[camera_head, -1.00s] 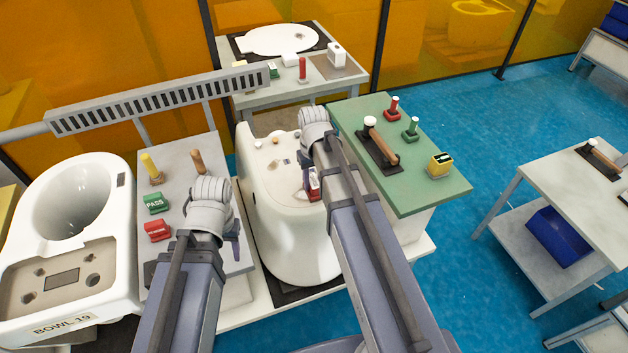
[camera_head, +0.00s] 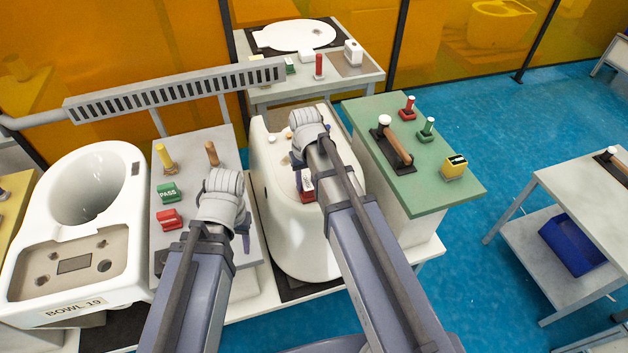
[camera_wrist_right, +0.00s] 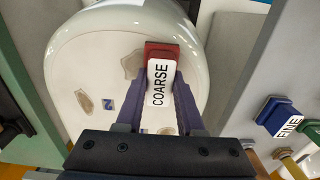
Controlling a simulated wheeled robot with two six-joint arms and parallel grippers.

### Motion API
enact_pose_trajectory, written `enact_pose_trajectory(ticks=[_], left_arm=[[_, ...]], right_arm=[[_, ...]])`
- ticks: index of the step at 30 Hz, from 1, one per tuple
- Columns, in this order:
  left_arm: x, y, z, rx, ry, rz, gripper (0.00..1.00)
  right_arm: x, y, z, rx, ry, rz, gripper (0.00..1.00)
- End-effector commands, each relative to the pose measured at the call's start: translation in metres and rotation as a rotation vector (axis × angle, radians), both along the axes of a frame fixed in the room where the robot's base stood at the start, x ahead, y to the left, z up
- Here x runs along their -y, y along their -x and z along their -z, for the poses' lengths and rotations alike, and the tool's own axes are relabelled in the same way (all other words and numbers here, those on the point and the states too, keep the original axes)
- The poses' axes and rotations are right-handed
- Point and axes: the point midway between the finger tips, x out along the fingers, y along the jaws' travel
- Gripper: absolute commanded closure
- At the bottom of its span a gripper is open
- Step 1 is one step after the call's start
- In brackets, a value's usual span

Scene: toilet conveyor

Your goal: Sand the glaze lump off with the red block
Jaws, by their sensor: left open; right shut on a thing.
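My right gripper (camera_wrist_right: 160,92) is shut on the red block (camera_wrist_right: 160,50), which has a white face marked COARSE. The block also shows below my right wrist in the head view (camera_head: 307,196). It is over the white toilet piece (camera_head: 290,235); I cannot tell whether it touches. Beige patches (camera_wrist_right: 83,100) and a small blue square (camera_wrist_right: 107,104) mark the white surface. I cannot tell which mark is the glaze lump, or whether the block hides it. My left gripper (camera_head: 244,232) is open and empty over the right edge of the grey stand.
The grey stand (camera_head: 225,150) holds a green PASS block (camera_head: 168,192) and a red block (camera_head: 169,219). A green-topped table (camera_head: 405,195) with several handled tools is at the right. A blue block marked FINE (camera_wrist_right: 278,116) shows in the wrist view. A bowl (camera_head: 85,190) stands at the left.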

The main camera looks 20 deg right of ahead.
Motion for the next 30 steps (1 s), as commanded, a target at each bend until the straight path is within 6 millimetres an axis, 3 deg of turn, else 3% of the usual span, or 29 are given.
enact_pose_trajectory(ticks=[14,30], left_arm=[[0.000,0.000,-0.005,0.000,0.000,0.000,0.50],[0.000,0.000,-0.056,0.000,0.000,0.000,0.50]], right_arm=[[-0.004,0.000,-0.005,0.000,0.001,0.002,1.00],[-0.004,0.000,-0.056,0.000,0.002,0.002,1.00]])
